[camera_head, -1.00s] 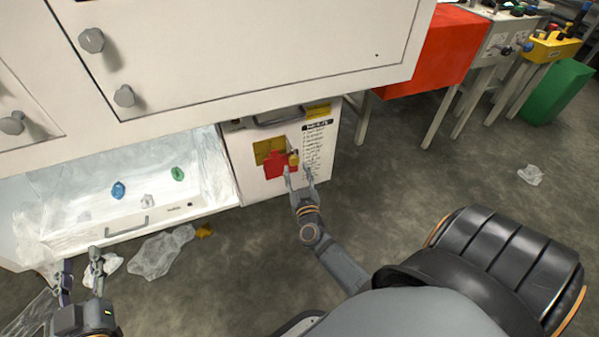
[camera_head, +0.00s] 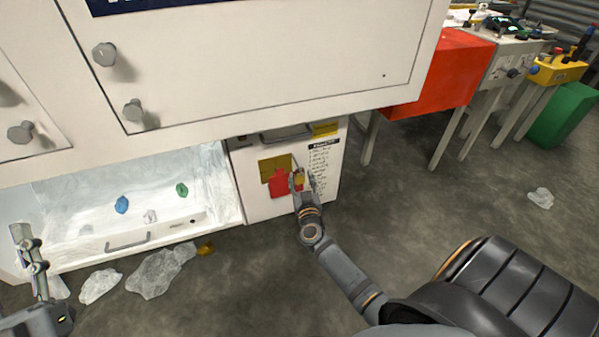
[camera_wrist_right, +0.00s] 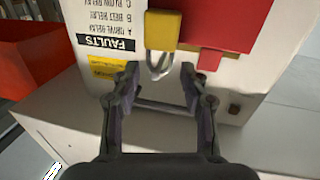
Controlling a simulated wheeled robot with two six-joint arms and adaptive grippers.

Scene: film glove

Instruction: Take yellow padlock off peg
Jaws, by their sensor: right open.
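The yellow padlock (camera_wrist_right: 162,30) hangs on the front of the white cabinet panel, beside a red tag (camera_wrist_right: 210,60). In the right wrist view its body and grey shackle (camera_wrist_right: 158,66) lie ahead of my right gripper (camera_wrist_right: 160,75), whose two fingers are open with a gap between them. In the head view the padlock (camera_head: 298,178) is small and partly covered by the right gripper (camera_head: 304,180). The peg itself is hidden or too small to make out. My left gripper (camera_head: 22,235) is at the lower left, away from the padlock; its opening is unclear.
A fault list (camera_head: 323,165) is on the panel right of the padlock, with a handle (camera_head: 285,136) above. An open drawer (camera_head: 140,228) with plastic and coloured lumps is left. Crumpled plastic (camera_head: 155,273) lies on the floor. A red box (camera_head: 440,75) stands right.

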